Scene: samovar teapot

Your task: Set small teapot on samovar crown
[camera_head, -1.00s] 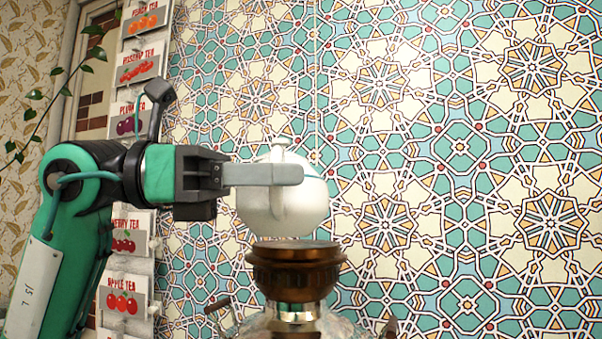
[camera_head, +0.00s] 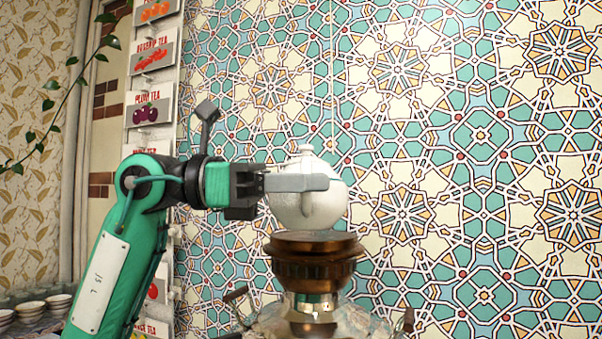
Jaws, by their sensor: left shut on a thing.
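A small white teapot (camera_head: 322,206) with a round body and a knobbed lid hangs just above the samovar crown (camera_head: 314,246). My left gripper (camera_head: 303,183) comes in from the left and is shut on the teapot, its grey finger lying across the teapot's upper side. The teapot is upright, with a narrow gap seeming to show between its base and the crown. The crown is a dark brown and copper ring on top of the samovar (camera_head: 311,314), whose lower body is cut off by the picture's bottom edge. My right gripper is not in view.
Small bowls (camera_head: 32,306) stand in stacks at the lower left. A rack of tea cards (camera_head: 152,112) hangs behind my left arm. A patterned tile wall (camera_head: 480,140) fills the back, and the space right of the teapot is clear.

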